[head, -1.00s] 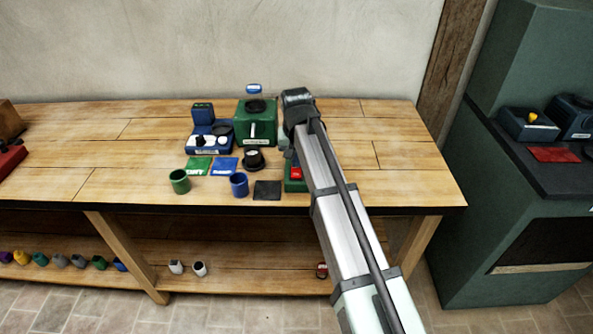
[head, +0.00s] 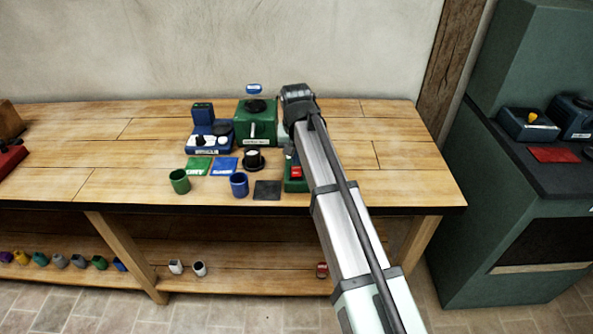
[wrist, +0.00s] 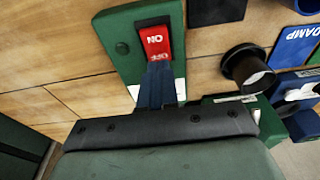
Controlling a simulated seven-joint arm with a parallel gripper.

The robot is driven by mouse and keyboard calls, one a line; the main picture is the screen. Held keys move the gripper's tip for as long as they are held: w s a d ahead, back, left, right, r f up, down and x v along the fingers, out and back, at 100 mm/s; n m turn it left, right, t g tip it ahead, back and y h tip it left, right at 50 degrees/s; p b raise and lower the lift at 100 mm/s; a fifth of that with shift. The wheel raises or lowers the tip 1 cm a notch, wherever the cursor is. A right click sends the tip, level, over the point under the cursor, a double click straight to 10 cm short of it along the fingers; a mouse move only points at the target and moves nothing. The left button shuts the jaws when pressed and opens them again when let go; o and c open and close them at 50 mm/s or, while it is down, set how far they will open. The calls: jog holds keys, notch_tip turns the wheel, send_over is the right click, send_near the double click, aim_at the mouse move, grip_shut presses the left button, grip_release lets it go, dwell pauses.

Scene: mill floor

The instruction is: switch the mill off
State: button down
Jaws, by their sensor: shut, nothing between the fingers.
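The red rocker switch (wrist: 154,41) sits in a green switch box (wrist: 122,35) in the wrist view. Its "ON" mark reads upside down, and a second mark at the end near my fingers is partly hidden. My gripper (wrist: 158,72) is shut and empty, its fingertips at that near end; I cannot tell if they touch it. In the head view the switch (head: 296,172) and box (head: 295,186) show beside my arm, near the bench's front edge; my fingers are mostly hidden there. A green machine (head: 257,128), perhaps the mill, stands behind to the left.
A blue machine (head: 209,143) stands left of the green one. A black cup (head: 254,159), blue cup (head: 239,185), green cup (head: 180,181) and dark mat (head: 267,190) lie left of the switch box. The bench (head: 410,180) is clear to the right.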

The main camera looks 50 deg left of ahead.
aim_at(297, 168)
notch_tip(297, 168, up, 5)
jog(key=shift+r, duration=0.2)
dwell(0.6)
dwell(0.4)
